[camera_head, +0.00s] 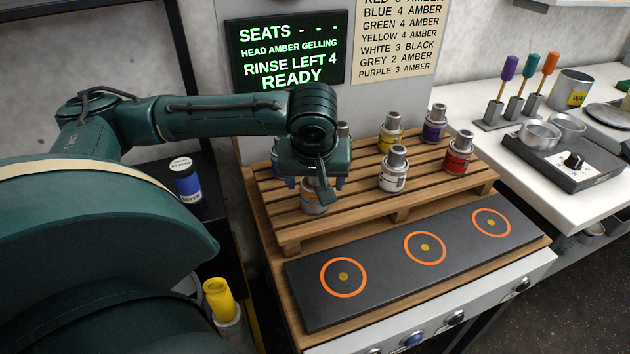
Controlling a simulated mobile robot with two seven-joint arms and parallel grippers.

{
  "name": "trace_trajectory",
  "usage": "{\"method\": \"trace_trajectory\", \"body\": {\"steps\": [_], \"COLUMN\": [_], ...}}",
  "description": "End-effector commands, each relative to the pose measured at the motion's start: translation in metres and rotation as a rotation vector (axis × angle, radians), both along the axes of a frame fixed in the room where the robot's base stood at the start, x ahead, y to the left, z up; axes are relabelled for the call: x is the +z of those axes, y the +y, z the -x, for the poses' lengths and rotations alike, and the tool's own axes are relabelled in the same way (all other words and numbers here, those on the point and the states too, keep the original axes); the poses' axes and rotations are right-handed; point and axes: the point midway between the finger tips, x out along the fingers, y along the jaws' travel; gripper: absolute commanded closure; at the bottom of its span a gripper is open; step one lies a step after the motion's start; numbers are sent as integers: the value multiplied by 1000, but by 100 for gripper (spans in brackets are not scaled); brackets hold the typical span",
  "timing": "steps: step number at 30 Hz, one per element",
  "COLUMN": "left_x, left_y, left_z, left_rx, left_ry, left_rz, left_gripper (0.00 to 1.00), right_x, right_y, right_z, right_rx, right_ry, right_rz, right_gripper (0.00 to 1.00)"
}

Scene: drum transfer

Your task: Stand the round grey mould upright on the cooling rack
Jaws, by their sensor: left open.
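I cannot make out a round grey mould or a cooling rack for certain. A slatted wooden pallet (300,230) carries several small drums with grey metal tops. My left gripper (316,184) points down over the pallet's left part, open. A silvery drum with an orange-brown band (313,203) stands just below it, partly hidden by the gripper. I cannot tell whether they touch. A white drum (393,172), a red drum (457,158), a yellow drum (390,135) and a purple drum (434,126) stand upright to the right. My right gripper is out of view.
A dark plate (385,283) with three orange rings lies in front of the pallet, its rings empty. A green-lettered screen (288,50) hangs behind. A white bench (545,190) at right holds a hotplate (575,160) and cups. A blue-banded drum (187,184) stands left.

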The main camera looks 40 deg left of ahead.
Motion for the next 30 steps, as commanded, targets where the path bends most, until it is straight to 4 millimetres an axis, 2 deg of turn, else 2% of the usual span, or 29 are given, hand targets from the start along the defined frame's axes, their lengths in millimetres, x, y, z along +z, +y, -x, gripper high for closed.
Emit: {"method": "trace_trajectory", "body": {"steps": [9, 15, 21, 30], "left_x": [65, 94, 103, 103], "left_y": [-18, -25, -27, -27], "left_z": [19, 28, 33, 33], "left_rx": [-3, -3, -1, 0], "left_ry": [-6, -4, 0, 0], "left_rz": [2, 2, 0, 0], "left_gripper": [30, 30, 30, 30], "right_x": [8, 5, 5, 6], "right_y": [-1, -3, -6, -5], "right_z": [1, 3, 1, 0], "right_rx": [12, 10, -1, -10], "right_ry": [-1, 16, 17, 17], "right_rz": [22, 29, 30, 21], "right_gripper": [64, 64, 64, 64]}}
